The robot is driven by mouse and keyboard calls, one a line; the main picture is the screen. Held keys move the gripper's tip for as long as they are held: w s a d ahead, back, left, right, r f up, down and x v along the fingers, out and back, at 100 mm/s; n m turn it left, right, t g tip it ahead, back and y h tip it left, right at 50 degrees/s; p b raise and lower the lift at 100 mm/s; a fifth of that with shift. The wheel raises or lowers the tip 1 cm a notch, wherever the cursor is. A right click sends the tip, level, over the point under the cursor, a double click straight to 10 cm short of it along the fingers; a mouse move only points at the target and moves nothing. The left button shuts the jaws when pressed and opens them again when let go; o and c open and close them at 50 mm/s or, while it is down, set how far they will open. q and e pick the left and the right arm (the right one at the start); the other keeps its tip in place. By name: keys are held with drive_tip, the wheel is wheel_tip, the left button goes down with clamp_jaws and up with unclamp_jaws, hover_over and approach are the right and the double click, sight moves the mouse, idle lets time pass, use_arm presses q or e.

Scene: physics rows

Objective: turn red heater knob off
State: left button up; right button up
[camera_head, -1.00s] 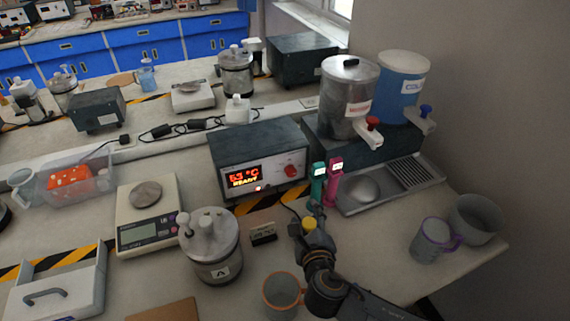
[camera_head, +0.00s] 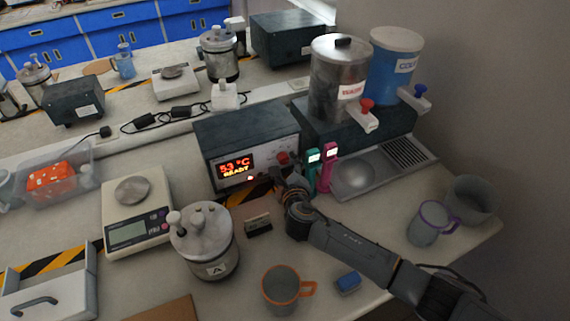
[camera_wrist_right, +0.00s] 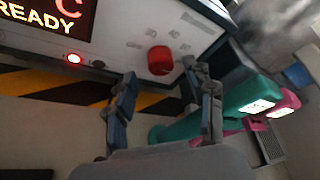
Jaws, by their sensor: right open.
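The heater box (camera_head: 247,148) stands on the bench in the head view, its lit display reading about 53 °C READY. Its red knob (camera_head: 283,157) is at the right of the front panel. In the right wrist view the red knob (camera_wrist_right: 160,60) shows just beyond and between my fingertips. My right gripper (camera_wrist_right: 160,88) is open and empty, with a finger at each side below the knob, apart from it. In the head view my right gripper (camera_head: 287,182) is in front of the panel, partly hidden by its own wrist. My left gripper is not in view.
Green (camera_head: 312,170) and pink (camera_head: 327,166) upright devices stand close to the right of my gripper. A lidded pot (camera_head: 205,241) stands to the left, and an orange-handled mug (camera_head: 282,289) in front. A drip tray (camera_head: 362,180) lies to the right.

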drive_tip(key=shift+x, duration=1)
drive_tip(key=shift+r, duration=0.1)
clamp_jaws()
drive_tip(key=shift+a+n+t+h+p, duration=0.1)
drive_tip(key=shift+n+t+h+p, duration=0.35)
drive_tip(key=shift+n+p, duration=0.45)
drive_tip(key=shift+s+n+t, duration=0.1)
drive_tip(key=shift+n+t, duration=0.35)
drive_tip(key=shift+n, duration=0.55)
drive_tip(key=shift+f+n+t+h+p, duration=0.25)
drive_tip(key=shift+n+t+p, duration=0.15)
drive_tip(key=shift+n, duration=0.5)
